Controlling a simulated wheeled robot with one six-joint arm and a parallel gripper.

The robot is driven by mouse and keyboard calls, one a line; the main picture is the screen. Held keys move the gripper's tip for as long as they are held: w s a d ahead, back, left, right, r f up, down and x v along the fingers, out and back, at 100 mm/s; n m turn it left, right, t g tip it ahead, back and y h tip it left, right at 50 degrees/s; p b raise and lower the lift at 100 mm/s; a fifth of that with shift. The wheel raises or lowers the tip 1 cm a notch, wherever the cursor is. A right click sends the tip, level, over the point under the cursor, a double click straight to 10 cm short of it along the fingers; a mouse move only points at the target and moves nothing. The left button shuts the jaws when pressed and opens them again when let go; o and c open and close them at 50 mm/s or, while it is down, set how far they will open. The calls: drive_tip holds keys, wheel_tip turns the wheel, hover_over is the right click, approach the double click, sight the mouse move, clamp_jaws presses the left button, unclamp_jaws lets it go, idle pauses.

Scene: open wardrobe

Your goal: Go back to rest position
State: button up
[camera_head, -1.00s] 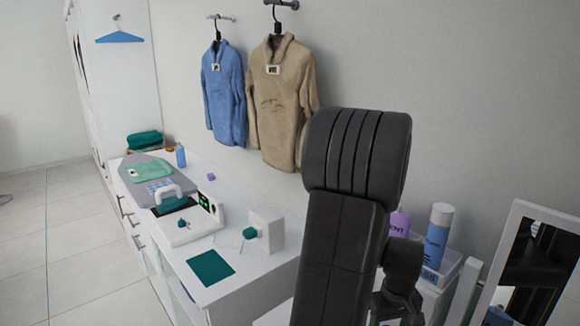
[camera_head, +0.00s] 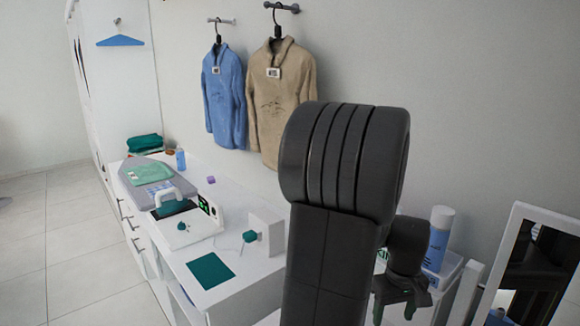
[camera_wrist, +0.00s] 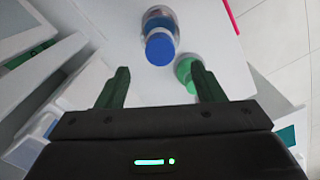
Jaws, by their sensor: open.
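My gripper (camera_head: 405,303) is at the lower right of the head view, partly behind my dark arm, with its green fingers pointing down. In the wrist view my gripper (camera_wrist: 162,82) is open, its two green fingers wide apart with nothing between them. Beyond the fingers, a blue-capped bottle (camera_wrist: 160,45) and a round green item (camera_wrist: 187,70) are on a white surface, apart from the fingers.
A white bottle with a blue label (camera_head: 438,240) and a mirror (camera_head: 540,265) stand at right. An iron (camera_head: 178,203) and an ironing board (camera_head: 142,172) are on the white counter (camera_head: 245,290). Blue (camera_head: 224,95) and beige (camera_head: 282,95) sweaters hang on the wall. Floor at left is clear.

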wheel_tip(320, 180, down, 7)
drive_tip(key=shift+r, duration=0.15)
wheel_tip(320, 180, up, 3)
drive_tip(key=p, duration=0.4)
drive_tip(key=shift+s+r, duration=0.1)
drive_tip(key=shift+r, duration=0.05)
wheel_tip(320, 180, up, 5)
drive_tip(key=p, duration=0.3)
drive_tip(key=shift+p, duration=0.4)
drive_tip(key=shift+w+a, duration=0.15)
drive_tip(key=shift+w, duration=0.05)
